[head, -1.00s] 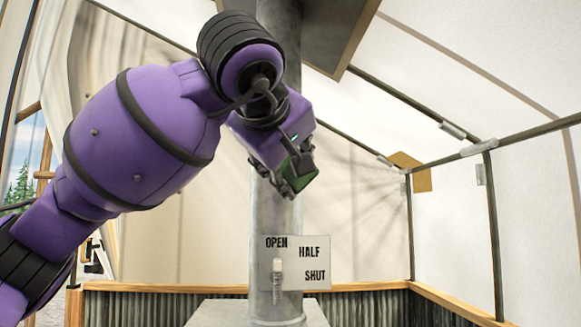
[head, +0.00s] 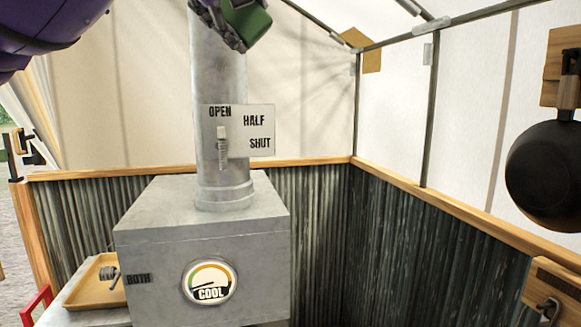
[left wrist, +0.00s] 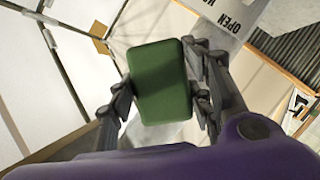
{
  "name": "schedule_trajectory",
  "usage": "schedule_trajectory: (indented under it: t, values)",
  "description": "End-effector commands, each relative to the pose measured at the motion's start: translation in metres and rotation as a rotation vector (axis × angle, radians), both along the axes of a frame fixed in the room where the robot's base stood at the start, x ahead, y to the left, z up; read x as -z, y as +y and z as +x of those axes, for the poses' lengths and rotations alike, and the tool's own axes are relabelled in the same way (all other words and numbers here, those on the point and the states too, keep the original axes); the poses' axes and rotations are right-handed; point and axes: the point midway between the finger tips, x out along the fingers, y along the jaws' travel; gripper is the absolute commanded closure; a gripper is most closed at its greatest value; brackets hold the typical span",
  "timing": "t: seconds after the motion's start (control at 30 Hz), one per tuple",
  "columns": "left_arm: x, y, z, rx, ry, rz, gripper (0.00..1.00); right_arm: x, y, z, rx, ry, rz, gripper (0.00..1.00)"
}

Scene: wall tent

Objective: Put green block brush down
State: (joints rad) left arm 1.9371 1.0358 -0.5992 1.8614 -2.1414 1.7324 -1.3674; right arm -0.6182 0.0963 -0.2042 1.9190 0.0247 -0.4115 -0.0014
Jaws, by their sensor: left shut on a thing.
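The green block brush (left wrist: 160,80) is held between the two fingers of my left gripper (left wrist: 165,95) in the left wrist view. In the head view, the green block brush (head: 247,20) shows at the top edge, with part of my left gripper (head: 222,25) beside it, cut off by the frame. The gripper is in the air in front of the grey stovepipe, above the damper sign. Any bristles on the brush are hidden. My right gripper is in neither view.
A grey stove (head: 205,225) with a "COOL" dial (head: 209,281) stands below the stovepipe (head: 220,120). The damper sign (head: 250,130) is on the pipe. A black pan (head: 545,170) hangs at right.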

Motion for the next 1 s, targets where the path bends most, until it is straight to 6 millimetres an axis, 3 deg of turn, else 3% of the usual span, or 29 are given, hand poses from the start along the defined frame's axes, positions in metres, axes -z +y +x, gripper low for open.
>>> schedule_trajectory:
  t: [0.2, 0.3, 0.47, 0.57, 0.73, 1.0]
  values:
    - [-0.03, -0.046, -0.016, 0.198, -0.001, -0.004, 0.74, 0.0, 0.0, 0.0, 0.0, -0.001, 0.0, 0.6]
    - [-0.016, -0.068, -0.012, 0.314, 0.005, -0.003, 0.74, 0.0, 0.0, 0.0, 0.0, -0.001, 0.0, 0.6]
    - [0.014, -0.087, -0.003, 0.43, 0.005, -0.003, 0.74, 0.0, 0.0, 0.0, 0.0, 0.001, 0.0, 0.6]
    - [0.039, -0.095, 0.003, 0.495, 0.006, -0.005, 0.74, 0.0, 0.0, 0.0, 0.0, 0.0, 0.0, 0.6]
    - [0.097, -0.101, 0.015, 0.602, 0.007, -0.006, 0.74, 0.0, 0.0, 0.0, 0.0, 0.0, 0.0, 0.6]
    - [0.206, -0.082, 0.022, 0.683, 0.004, -0.006, 0.74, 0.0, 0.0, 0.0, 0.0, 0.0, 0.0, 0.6]
